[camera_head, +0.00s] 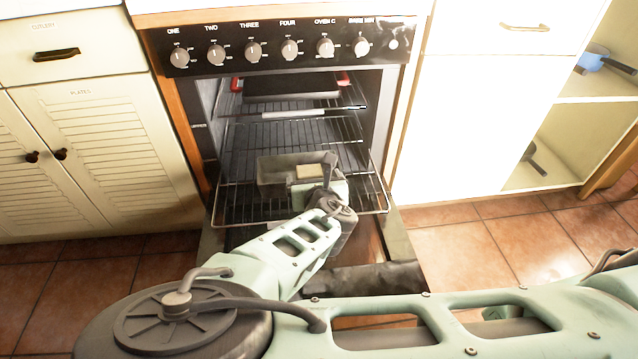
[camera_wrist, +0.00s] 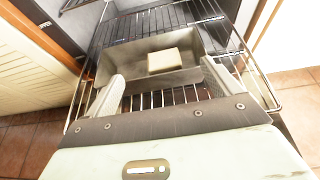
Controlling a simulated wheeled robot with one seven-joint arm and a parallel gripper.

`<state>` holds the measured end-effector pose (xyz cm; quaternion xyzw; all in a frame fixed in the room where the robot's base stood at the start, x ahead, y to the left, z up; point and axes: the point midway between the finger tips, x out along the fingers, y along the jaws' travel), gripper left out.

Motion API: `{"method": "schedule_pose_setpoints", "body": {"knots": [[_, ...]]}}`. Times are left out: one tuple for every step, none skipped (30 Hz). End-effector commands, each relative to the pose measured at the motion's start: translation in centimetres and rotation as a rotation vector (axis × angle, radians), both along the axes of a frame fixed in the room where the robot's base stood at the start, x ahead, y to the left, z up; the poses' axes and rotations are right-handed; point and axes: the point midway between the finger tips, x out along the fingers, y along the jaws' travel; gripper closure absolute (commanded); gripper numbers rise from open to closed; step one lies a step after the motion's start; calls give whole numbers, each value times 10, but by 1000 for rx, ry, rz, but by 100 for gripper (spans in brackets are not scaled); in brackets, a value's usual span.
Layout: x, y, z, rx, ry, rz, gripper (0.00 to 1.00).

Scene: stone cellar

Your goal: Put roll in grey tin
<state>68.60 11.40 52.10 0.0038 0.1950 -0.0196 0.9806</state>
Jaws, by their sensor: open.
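The grey tin (camera_head: 271,171) is a rectangular metal tin standing on the pulled-out oven rack; it also shows in the wrist view (camera_wrist: 122,62). A pale cream block, seemingly the roll (camera_head: 311,171), lies inside the tin, towards its right side. In the wrist view the roll (camera_wrist: 164,61) rests on the tin's floor, near the far wall. My gripper (camera_head: 322,183) is at the near side of the tin. Its two fingers are wide apart, with nothing held between them (camera_wrist: 163,84). Whether the fingers touch the tin is not clear.
The rack (camera_head: 240,207) sticks out of the open oven, above its lowered door (camera_head: 365,279). More racks (camera_head: 290,103) are inside. Closed white cupboards (camera_head: 90,150) stand at left. Open shelves at right hold a blue pan (camera_head: 592,61). Tiled floor (camera_head: 500,250) is clear at right.

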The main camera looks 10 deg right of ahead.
Motion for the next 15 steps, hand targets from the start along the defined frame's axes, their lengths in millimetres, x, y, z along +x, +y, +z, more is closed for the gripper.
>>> {"method": "schedule_pose_setpoints", "body": {"knots": [[1, -1, 1, 0, 0, -1, 10], [1, -1, 1, 0, 0, -1, 10], [1, -1, 1, 2, 1, -2, 10], [1, -2, 0, 6, 4, -7, 10], [0, -4, -1, 16, 11, -17, 10], [-2, -7, -4, 40, 28, -43, 10], [-4, -12, -7, 65, 47, -72, 10], [-8, -17, -11, 101, 74, -110, 10], [-14, -25, -17, 161, 116, -176, 10], [-20, -31, -22, 215, 152, -236, 10], [-28, -36, -27, 274, 193, -302, 10], [-41, -43, -34, 359, 253, -399, 10], [-51, -45, -38, 428, 297, -476, 10], [-62, -47, -41, 495, 341, -554, 10], [-77, -47, -43, 579, 397, -655, 10]]}}
